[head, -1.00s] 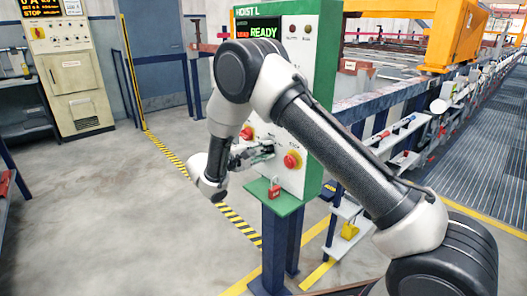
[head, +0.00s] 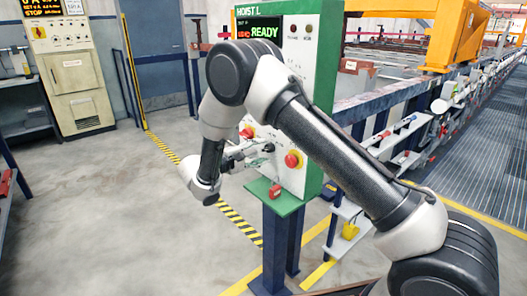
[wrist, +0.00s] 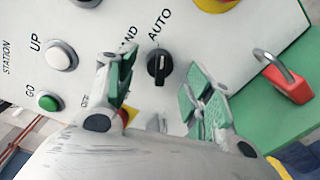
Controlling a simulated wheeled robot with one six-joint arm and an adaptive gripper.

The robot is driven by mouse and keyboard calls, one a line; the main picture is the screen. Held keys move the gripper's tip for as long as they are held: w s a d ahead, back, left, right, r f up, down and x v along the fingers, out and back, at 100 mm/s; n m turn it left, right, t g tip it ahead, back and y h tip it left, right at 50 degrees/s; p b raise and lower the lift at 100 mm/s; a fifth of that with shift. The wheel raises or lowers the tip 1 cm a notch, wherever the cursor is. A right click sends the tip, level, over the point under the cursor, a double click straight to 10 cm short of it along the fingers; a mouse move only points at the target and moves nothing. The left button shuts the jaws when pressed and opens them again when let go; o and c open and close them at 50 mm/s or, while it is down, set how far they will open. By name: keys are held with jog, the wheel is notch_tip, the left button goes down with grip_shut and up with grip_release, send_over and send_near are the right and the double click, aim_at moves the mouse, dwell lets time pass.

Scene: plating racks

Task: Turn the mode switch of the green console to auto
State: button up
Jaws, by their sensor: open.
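The green console (head: 327,90) stands in the middle of the head view, its white front panel facing left and its screen reading READY. Its mode switch is a black knob (wrist: 158,66), seen in the wrist view near the AUTO label and a partly hidden label ending in ND. A pale mark shows at the knob's upper end; its exact setting is hard to tell. My gripper (wrist: 163,80) is open, with green-padded fingers on either side of the knob in the picture, apart from it. In the head view my gripper (head: 246,154) is in front of the panel.
A white UP button (wrist: 61,56) and green GO button (wrist: 49,101) lie left of the switch. A red padlock (wrist: 287,82) hangs at the green ledge. A red emergency button (head: 293,159) is close by. Open floor lies left of the console.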

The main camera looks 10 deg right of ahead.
jog(key=v, duration=0.9)
jog(key=shift+a, duration=0.15)
jog(key=shift+s, duration=0.15)
jog(key=s+d+f+n+g+y, duration=0.2)
jog(key=s+d+f+g+y, duration=0.15)
jog(key=s+d+g, duration=0.45)
jog(key=s+d+r+m+t+y, duration=0.2)
jog(key=s+d+r+m+y, duration=0.3)
jog(key=s+d+r, duration=0.5)
jog(key=s+d+r+m+t+y, duration=0.2)
jog(key=s+d+r+m+y, duration=0.4)
jog(key=s+d+r, duration=0.5)
jog(key=s+d, duration=0.3)
jog(key=s, duration=0.1)
jog(key=shift+s+y, duration=0.3)
jog(key=shift+y, duration=0.05)
